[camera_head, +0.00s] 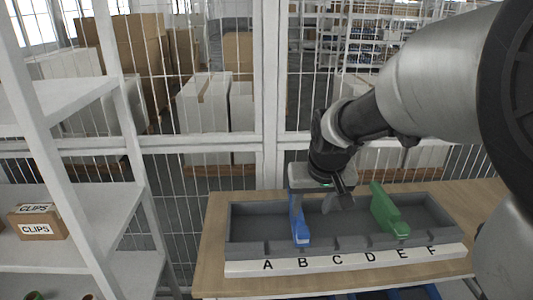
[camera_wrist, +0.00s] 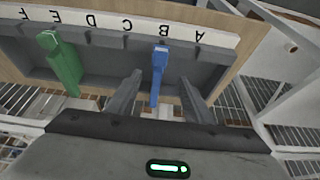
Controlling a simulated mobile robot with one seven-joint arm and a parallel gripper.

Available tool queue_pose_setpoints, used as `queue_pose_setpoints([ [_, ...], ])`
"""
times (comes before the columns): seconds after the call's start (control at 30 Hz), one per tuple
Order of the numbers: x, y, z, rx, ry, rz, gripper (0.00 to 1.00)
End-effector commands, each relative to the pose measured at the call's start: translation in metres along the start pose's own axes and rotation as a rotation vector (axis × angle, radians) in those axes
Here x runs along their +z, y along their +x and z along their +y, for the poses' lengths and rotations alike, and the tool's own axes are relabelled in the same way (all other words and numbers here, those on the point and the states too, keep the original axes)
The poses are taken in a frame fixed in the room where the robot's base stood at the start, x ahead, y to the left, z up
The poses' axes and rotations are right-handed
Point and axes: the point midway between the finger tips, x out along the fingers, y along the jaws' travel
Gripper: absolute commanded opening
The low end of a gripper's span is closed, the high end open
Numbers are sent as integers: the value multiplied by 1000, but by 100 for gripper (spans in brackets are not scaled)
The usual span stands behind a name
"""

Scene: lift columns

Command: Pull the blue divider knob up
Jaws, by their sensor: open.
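The blue divider (camera_head: 299,226) stands in the grey tray (camera_head: 236,237), its front end near the letter B. Its lighter blue knob end shows in the wrist view (camera_wrist: 160,50), close to the label strip. My gripper (camera_head: 320,202) is over the tray, pointing down, with its fingers apart. In the wrist view, the two fingers of my gripper (camera_wrist: 160,80) lie to either side of the blue divider, with visible gaps and nothing held. In the head view, my gripper partly hides the divider's rear end.
A green divider (camera_head: 388,212) stands in the same tray near E and also shows in the wrist view (camera_wrist: 62,65). The tray rests on a wooden table (camera_head: 213,255). A white shelf (camera_head: 85,215) with a small CLIPS box (camera_head: 37,222) is at left. A wire fence stands behind.

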Motion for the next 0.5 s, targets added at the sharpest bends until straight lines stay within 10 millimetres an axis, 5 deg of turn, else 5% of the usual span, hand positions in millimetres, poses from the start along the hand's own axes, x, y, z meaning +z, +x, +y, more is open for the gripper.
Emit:
queue_pose_setpoints([
  [0.5,2,108,1,1,1,-3,47],
])
